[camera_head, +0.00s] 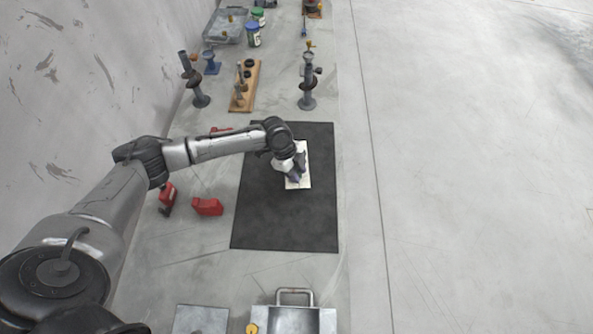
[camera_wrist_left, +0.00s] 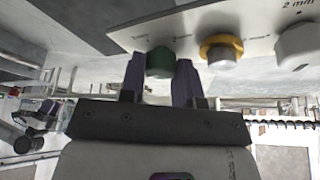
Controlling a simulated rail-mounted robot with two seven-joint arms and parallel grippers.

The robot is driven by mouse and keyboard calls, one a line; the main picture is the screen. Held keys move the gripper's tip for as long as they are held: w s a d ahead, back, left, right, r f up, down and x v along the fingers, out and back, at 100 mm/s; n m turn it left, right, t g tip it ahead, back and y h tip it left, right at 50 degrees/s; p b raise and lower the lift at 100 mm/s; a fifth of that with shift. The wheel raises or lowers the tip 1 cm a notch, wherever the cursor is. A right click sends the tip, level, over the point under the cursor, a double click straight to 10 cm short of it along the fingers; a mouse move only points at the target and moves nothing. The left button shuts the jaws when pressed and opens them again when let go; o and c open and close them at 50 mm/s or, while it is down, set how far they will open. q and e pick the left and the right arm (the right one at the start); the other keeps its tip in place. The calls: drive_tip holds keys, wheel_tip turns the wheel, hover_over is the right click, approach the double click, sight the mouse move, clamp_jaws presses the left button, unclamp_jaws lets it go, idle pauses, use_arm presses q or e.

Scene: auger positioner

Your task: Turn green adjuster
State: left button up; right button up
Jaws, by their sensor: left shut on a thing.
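The green adjuster (camera_wrist_left: 160,62) is a round knob on a white panel (camera_wrist_left: 190,25), seen in the left wrist view. My left gripper (camera_wrist_left: 160,72) has one purple finger on each side of the green knob and is shut on it. In the head view my left gripper (camera_head: 295,171) is over the white panel (camera_head: 304,157) on the black mat (camera_head: 270,226) and hides the green knob. A yellow-rimmed adjuster (camera_wrist_left: 222,50) and a pale grey one (camera_wrist_left: 297,46) sit to the right of the green one on the panel. My right gripper is not in view.
Red containers (camera_head: 207,206) stand left of the mat. Dark stands (camera_head: 307,84) and a wooden holder (camera_head: 244,88) are beyond it, with a grey tray (camera_head: 226,27) farther back. A metal box (camera_head: 292,320) is near the front. The floor to the right is clear.

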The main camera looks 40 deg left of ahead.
use_arm(q)
drive_tip(key=shift+r+n+p, duration=0.2)
drive_tip(key=shift+n+p, duration=0.2)
drive_tip(key=shift+p, duration=0.25)
drive_tip(key=n+t+y+p, duration=0.1)
drive_tip(key=n+p, duration=0.2)
drive_tip(key=p, duration=0.2)
drive_tip(key=n+t+y+p, duration=0.1)
drive_tip(key=n+p, duration=0.3)
drive_tip(key=n+t+y+p, duration=0.1)
drive_tip(key=n+p, duration=0.3)
drive_tip(key=p, duration=0.1)
drive_tip(key=shift+s+d+r+p, duration=0.1)
drive_tip(key=shift+s+d+p, duration=0.1)
drive_tip(key=shift+p, duration=0.15)
drive_tip(key=n+y+p, duration=0.1)
drive_tip(key=n+p, duration=0.1)
drive_tip(key=n, duration=0.1)
drive_tip(key=shift+w+t, duration=0.1)
drive_tip(key=shift+t, duration=0.2)
drive_tip(key=shift+f+n+y+p, duration=0.3)
drive_tip(key=shift+n+p, duration=0.2)
drive_tip(key=shift+p, duration=0.15)
drive_tip(key=o, duration=0.6)
drive_tip(key=shift+a, duration=0.1)
drive_tip(key=shift+o, duration=0.2)
